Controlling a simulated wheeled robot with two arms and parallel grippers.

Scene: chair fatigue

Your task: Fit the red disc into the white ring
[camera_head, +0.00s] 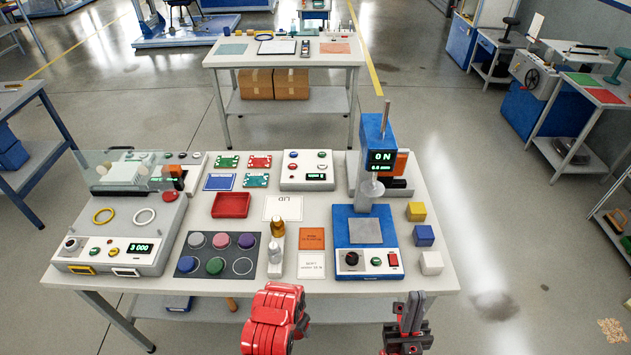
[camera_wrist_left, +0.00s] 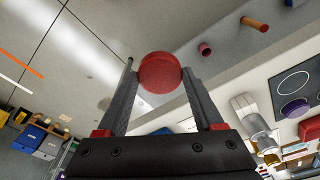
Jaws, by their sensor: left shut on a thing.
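The red disc (camera_wrist_left: 160,73) is held between the two fingertips of my left gripper (camera_wrist_left: 160,80) in the left wrist view. In the head view my left arm's red link shows at the table's front edge; its fingers and the disc are hidden there. A white circle outline (camera_head: 243,266) on the dark mat (camera_head: 210,256) has nothing inside it. It also shows in the left wrist view (camera_wrist_left: 294,82), right of the disc and apart from it. A loose white ring (camera_head: 145,216) lies on the grey machine at left. My right gripper (camera_head: 409,308) is off the table's front edge; its opening is unclear.
Several coloured discs sit in the mat's other circles. Right of the mat stand bottle-like items (camera_head: 277,240) and a blue press (camera_head: 365,245). A yellow ring (camera_head: 103,215) lies beside the white ring. A red tray (camera_head: 231,205) is behind the mat.

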